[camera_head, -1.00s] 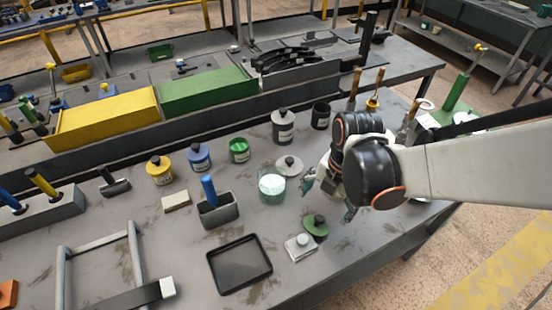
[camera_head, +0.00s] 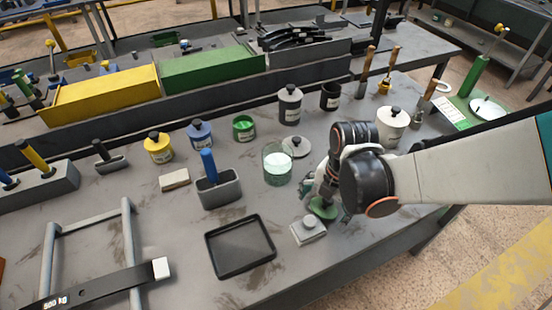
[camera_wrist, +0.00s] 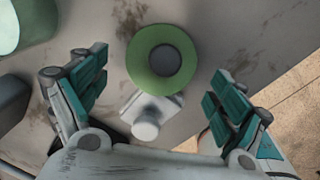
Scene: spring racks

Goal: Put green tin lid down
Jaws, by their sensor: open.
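The green tin lid (camera_head: 322,208) lies on the workbench near its front edge. In the wrist view the lid (camera_wrist: 142,62) shows as a green disc with a dark round knob. My gripper (camera_head: 333,203) is low over the lid in the head view and partly covers it. In the wrist view my gripper (camera_wrist: 158,98) is open, one finger on each side, with nothing held and the lid beyond the fingertips. The open green tin (camera_head: 244,128) stands at the back of the bench, between the blue tin and the grey tin.
A small weight with a round knob (camera_head: 309,229) sits just beside the lid. A glass jar (camera_head: 277,165) stands behind it, with a pale lid (camera_head: 295,147) nearby. A black tray (camera_head: 240,271) lies to the left. The bench's front edge is close on the right.

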